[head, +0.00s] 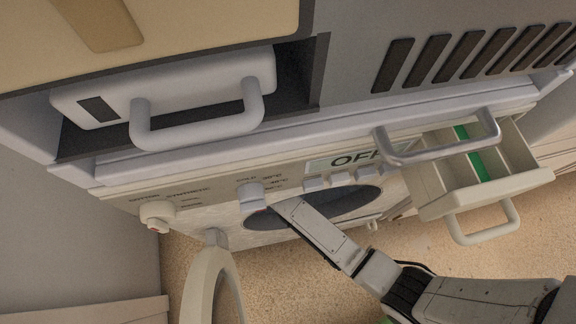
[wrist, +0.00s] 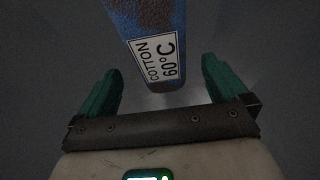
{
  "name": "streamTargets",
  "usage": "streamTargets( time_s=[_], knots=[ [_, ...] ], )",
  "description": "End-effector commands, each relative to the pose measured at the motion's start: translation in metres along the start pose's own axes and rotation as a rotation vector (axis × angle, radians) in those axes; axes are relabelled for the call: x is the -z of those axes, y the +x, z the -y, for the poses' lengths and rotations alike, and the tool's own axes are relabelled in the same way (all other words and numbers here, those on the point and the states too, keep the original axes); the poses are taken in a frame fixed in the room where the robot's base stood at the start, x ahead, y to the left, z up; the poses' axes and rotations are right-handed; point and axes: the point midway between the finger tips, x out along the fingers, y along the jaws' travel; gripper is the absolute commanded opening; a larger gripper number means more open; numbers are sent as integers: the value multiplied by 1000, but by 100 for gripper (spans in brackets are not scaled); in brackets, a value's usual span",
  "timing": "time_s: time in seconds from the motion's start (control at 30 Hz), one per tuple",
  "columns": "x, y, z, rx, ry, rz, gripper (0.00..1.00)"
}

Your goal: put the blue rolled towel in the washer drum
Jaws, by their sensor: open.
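The blue rolled towel (wrist: 150,32) shows at the top of the wrist view, with a white label reading "COTTON 60°C". My gripper (wrist: 162,92) has its two green fingers apart, and the towel's near end lies ahead of and between them, apart from both. Dim grey surfaces surround them. In the head view my arm reaches into the dark round opening of the washer drum (head: 362,199), and my gripper is hidden inside. The washer door (head: 203,285) stands open to the left of the opening.
An open detergent drawer (head: 460,205) with a green strip inside juts out at the right. A metal handle (head: 440,147) and a white-handled drawer (head: 190,85) project above. Speckled floor lies below.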

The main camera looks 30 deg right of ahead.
Motion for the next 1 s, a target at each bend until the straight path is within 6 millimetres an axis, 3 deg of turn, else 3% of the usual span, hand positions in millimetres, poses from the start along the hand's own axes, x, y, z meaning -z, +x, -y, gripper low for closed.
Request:
streamTargets(
  time_s=[0.3, 0.5, 0.7, 1.0],
  knots=[
    [-66, -31, -1, -2, -2, 4, 100],
    [-96, -43, 0, 0, -1, 1, 100],
    [-109, -48, 0, 0, 0, -1, 100],
    [-111, -48, 0, 0, 0, -1, 100]
  ],
)
